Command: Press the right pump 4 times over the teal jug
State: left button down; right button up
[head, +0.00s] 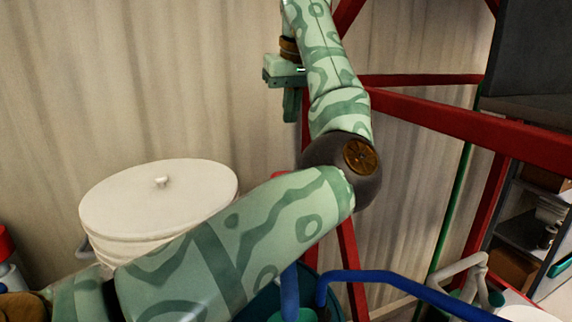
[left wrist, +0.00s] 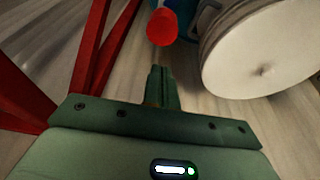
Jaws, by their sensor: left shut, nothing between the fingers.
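My left gripper (head: 292,104) hangs fingers down, high up beside the red frame in the head view. In the left wrist view its fingers (left wrist: 160,88) are together and empty. A red round-topped knob (left wrist: 162,27) shows just beyond the fingertips in that view, apart from them. It may be a pump's top, but I cannot tell which pump. Part of a teal container (head: 262,306) shows at the bottom of the head view, mostly hidden behind my left arm; I cannot tell whether it is the jug. My right gripper is not in view.
A white lidded drum (head: 158,200) stands at the left; its lid also shows in the wrist view (left wrist: 265,50). Red frame bars (head: 440,115) cross behind my arm and to its right. A bent blue pipe (head: 385,282) runs along the bottom. A red-topped object (head: 5,245) is at far left.

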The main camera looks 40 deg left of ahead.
pick_arm(q)
jog(key=x, duration=0.3)
jog(key=b+x, duration=0.1)
jog(key=x, duration=0.7)
jog(key=shift+s+d+f+b, duration=0.2)
jog(key=shift+f+b, duration=0.1)
jog(key=shift+f, duration=0.85)
notch_tip(320, 180, down, 4)
jog(key=b, duration=0.3)
jog(key=shift+d+r, duration=0.1)
